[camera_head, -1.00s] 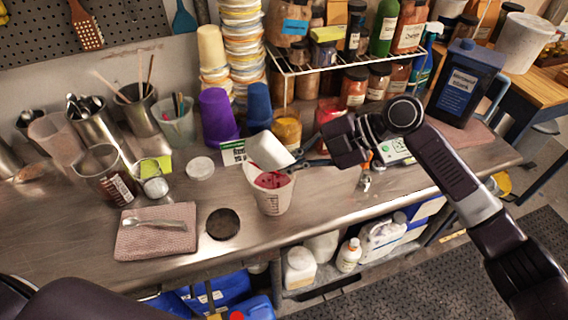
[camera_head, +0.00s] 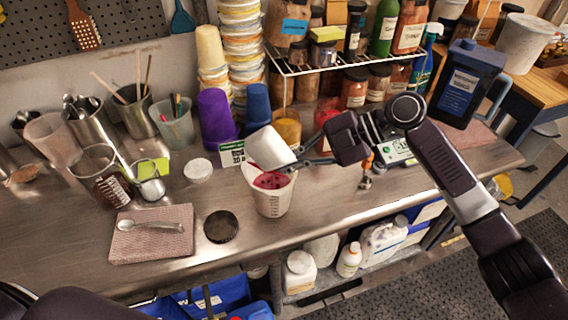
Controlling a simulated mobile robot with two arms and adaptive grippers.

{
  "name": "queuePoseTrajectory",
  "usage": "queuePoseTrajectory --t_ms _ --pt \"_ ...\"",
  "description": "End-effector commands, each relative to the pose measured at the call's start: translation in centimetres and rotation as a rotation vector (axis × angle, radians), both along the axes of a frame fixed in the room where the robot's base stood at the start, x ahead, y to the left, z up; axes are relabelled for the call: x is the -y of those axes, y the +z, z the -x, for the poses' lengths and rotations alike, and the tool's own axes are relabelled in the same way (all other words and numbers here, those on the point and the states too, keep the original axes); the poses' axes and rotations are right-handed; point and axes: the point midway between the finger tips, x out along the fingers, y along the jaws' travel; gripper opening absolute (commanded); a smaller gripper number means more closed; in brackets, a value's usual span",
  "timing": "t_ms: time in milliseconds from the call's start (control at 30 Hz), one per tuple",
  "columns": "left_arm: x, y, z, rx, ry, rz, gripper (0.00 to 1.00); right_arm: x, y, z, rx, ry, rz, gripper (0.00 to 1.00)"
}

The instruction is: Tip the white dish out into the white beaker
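The white beaker (camera_head: 272,203) stands upright on the steel bench near its front edge, with dark red material inside. The white dish (camera_head: 268,148) is tipped steeply above the beaker, its underside mostly facing me and its lower edge at the beaker's mouth. My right gripper (camera_head: 296,160) comes in from the right and is shut on the dish's edge. The dish's inside is hidden. My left gripper is not in view; a dark part of my body shows at the lower left.
A dark round lid (camera_head: 221,226) and a pink cloth (camera_head: 150,246) with a spoon lie left of the beaker. Purple (camera_head: 215,118) and blue (camera_head: 257,104) cups stand behind. A wire rack (camera_head: 318,66) of jars is at the back. Bare bench lies right of the beaker.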

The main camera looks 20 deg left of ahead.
Motion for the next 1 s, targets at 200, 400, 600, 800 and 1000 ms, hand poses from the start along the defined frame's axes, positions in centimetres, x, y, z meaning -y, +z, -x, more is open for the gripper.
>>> queuePoseTrajectory --t_ms 200,400,600,800,1000 --pt "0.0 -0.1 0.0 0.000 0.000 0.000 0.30 0.0 0.0 0.0 -0.001 0.000 0.000 0.00" --pt "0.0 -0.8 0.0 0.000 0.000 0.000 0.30 0.0 -0.3 -0.1 -0.036 -0.001 -0.008 0.00" --pt "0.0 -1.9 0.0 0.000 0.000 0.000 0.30 0.0 -0.3 -0.2 -0.097 0.000 -0.020 0.00" --pt "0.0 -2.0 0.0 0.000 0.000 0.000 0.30 0.0 0.0 -0.2 -0.121 0.000 -0.025 0.00" --pt "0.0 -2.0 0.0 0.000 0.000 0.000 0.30 0.0 0.0 -0.2 -0.120 0.001 -0.024 0.00"
